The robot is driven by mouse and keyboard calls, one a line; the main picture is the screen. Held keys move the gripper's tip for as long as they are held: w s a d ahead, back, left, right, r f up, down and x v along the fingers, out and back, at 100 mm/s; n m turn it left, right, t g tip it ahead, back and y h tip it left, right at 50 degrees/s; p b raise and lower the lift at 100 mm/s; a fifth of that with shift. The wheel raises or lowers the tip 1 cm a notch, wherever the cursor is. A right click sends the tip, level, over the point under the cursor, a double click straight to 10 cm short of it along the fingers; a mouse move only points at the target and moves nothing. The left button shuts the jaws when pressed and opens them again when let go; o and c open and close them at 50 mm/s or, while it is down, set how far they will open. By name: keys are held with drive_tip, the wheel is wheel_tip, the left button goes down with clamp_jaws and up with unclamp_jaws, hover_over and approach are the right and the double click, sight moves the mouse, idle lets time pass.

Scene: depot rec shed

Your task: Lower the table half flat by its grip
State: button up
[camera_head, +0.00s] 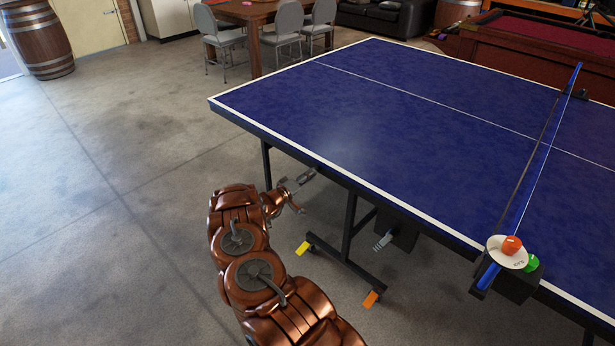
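The blue table half (370,110) with white border lines lies flat and level left of the net. My gripper (303,188) is at the near long side of this half, beside and slightly below its dark edge. A small grey part at the gripper's tip meets the table's edge region; I cannot tell whether it is a finger or the grip. The grip itself is not clearly visible. The fingers are too small to show whether they are open or shut on something.
A black wheeled undercarriage (347,255) with yellow and orange tabs stands below. Chairs (283,30) and a wooden table are behind.

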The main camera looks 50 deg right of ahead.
drive_tip(key=shift+o, duration=1.4)
drive_tip(key=a, duration=1.2)
drive_tip(key=shift+w, duration=0.25)
